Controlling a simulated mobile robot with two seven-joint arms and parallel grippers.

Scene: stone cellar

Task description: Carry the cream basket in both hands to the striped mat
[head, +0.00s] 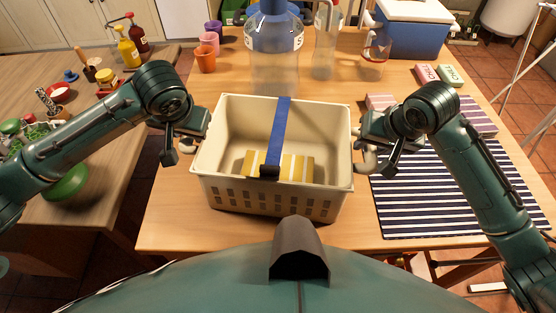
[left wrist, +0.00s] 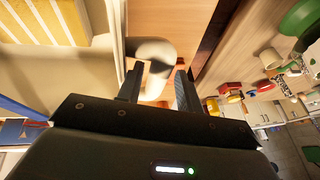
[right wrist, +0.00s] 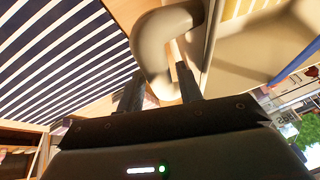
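The cream basket (head: 228,180) stands on the wooden table, with a blue strap (head: 278,135) across it and a yellow-and-white striped block (head: 298,168) inside. My left gripper (head: 190,143) is at its left side. In the left wrist view its fingers (left wrist: 158,88) are apart, with the cream handle (left wrist: 152,50) just ahead of and between them. My right gripper (head: 362,146) is at the right side. In the right wrist view its fingers (right wrist: 160,90) are apart, with the looped handle (right wrist: 150,45) at their tips. The striped mat (head: 435,190) lies right of the basket, partly under my right arm.
A large bottle (head: 274,60), a clear bottle (head: 326,45), a glass jug (head: 376,50) and a blue cooler (head: 412,30) stand behind the basket. Cups (head: 205,58) are at the back left. Small boxes (head: 426,74) lie beyond the mat. A side counter (head: 105,185) is at left.

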